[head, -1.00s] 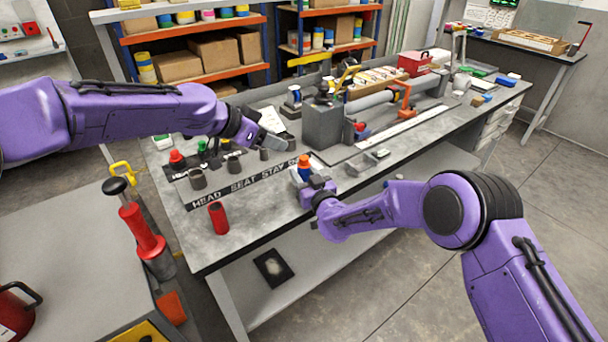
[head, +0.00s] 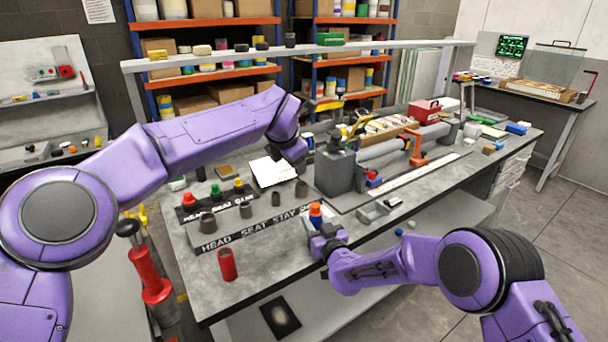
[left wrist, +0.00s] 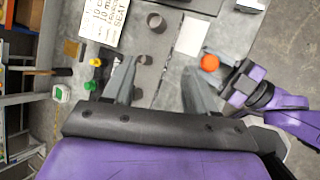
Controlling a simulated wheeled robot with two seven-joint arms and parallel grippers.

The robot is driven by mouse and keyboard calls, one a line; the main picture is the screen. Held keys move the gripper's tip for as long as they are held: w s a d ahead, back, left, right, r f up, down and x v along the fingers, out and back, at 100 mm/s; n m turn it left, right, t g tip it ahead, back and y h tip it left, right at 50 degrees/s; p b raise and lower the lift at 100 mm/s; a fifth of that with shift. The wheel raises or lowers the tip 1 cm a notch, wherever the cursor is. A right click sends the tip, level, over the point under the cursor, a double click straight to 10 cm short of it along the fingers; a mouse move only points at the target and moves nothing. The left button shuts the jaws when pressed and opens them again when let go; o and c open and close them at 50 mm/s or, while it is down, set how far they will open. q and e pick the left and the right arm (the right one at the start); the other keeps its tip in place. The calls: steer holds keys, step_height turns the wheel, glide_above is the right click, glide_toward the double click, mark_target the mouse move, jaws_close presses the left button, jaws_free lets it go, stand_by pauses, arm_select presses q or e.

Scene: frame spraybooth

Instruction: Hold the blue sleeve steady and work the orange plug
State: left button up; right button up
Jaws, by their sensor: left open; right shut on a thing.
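The orange plug (head: 316,209) sits upright in the top of the blue sleeve (head: 316,221) at the front edge of the bench. My right gripper (head: 320,231) is shut on the blue sleeve low down. My left gripper (head: 292,148) is behind and above the plug, apart from it; its fingertips are hard to make out in the head view. In the left wrist view my left gripper (left wrist: 162,85) is open and empty. There the orange plug (left wrist: 209,62) shows just beyond the right-hand finger, and the sleeve below it is mostly hidden.
A labelled rack (head: 255,228) with grey cups stands left of the sleeve. A red cylinder (head: 227,264) stands near the front edge. Red, green and yellow knobs (head: 216,190) are in a row behind. A grey vise block (head: 335,173) and a small grey tray (head: 374,211) are to the right.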

mark_target(316, 204)
arm_select(q)
steer(key=s+d+f+n+g+h, duration=0.2)
steer(key=s+d+n+g, duration=0.1)
steer(key=s+g, duration=0.15)
steer(key=shift+t+y, duration=0.3)
steer(key=shift+t, duration=0.05)
steer(key=x, duration=1.1)
steer(key=shift+d+f, duration=0.2)
steer(key=shift+d, duration=0.05)
jaws_close()
steer(key=shift+r, duration=0.1)
steer(key=shift+r, duration=0.5)
arm_select(e)
steer(key=shift+f, duration=0.1)
arm_select(q)
steer(key=shift+r, duration=2.2)
